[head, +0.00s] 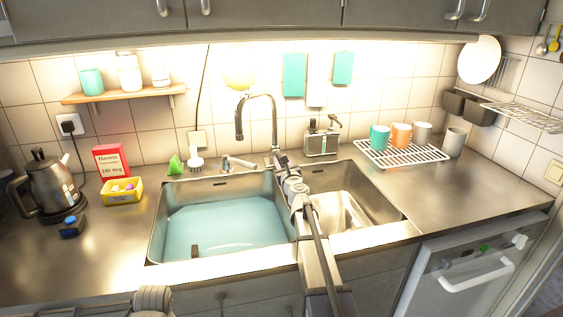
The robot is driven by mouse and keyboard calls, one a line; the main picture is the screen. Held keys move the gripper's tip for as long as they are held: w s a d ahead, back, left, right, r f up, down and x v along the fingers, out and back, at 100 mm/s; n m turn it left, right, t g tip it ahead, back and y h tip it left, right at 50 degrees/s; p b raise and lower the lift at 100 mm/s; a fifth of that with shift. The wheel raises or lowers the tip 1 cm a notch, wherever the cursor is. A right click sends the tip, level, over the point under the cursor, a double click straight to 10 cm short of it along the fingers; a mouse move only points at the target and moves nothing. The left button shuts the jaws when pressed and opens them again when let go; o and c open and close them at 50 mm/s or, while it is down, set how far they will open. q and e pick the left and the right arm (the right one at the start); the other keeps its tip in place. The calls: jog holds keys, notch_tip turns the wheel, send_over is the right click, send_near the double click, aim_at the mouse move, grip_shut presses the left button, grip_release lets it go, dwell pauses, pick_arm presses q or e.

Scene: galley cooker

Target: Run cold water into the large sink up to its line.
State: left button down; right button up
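The large sink (156,225) is the left basin and holds a wide pool of pale blue water (222,226). A small dark mark (195,251) shows at its front wall; I cannot tell if it is the fill line. The tall curved tap (274,118) stands behind the basins, its spout over the large sink. I see no clear stream under it. A short metal lever-like part (236,162) lies left of the tap base. My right gripper (282,163) is close to the tap base, seen from behind; its fingers are too small to read. My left gripper is out of view.
My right arm crosses the small right basin (375,194). A kettle (46,185), yellow tub (121,191) and red box (111,160) stand left. A brush (196,160) and soap dispenser (321,141) stand behind the sinks. The right counter is clear.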

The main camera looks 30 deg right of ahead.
jog(key=o, duration=0.3)
jog(key=shift+o, duration=0.2)
jog(key=shift+s, duration=0.1)
jog(key=v, duration=0.7)
jog(key=shift+s+a, duration=0.15)
jog(key=shift+s, duration=0.2)
jog(key=shift+r, duration=0.1)
